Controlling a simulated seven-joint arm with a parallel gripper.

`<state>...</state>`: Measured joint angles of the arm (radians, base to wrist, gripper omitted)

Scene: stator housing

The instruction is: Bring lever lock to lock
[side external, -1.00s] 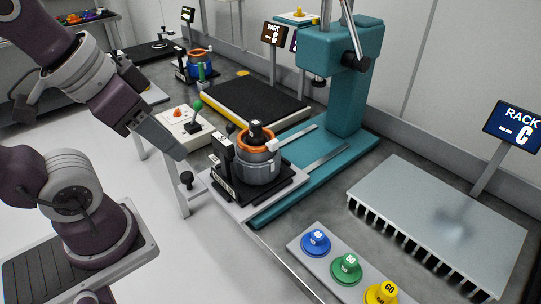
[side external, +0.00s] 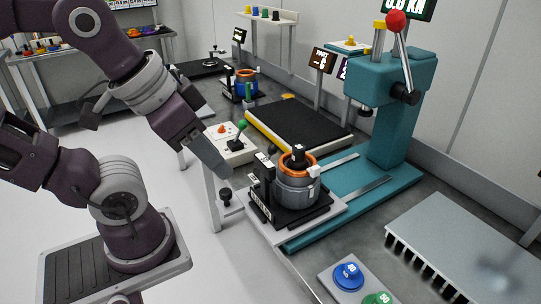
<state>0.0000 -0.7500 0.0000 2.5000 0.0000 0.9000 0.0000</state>
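A grey stator housing (side external: 297,192) with an orange ring sits upright in a black fixture (side external: 313,212) on a light plate. A black upright piece (side external: 264,172) with a white label stands at the fixture's left side. I cannot tell for sure whether it is the lever lock. A black part (side external: 299,154) stands inside the orange ring. My gripper (side external: 222,172) is seen edge-on, left of the fixture and above the floor gap, apart from the upright piece. Its fingers overlap as one grey bar, so its opening is hidden.
A teal press (side external: 395,110) with a red-ball handle (side external: 396,20) rises at right. A black knob (side external: 225,194) sits below my gripper. A grey slotted rack (side external: 470,240) lies right.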

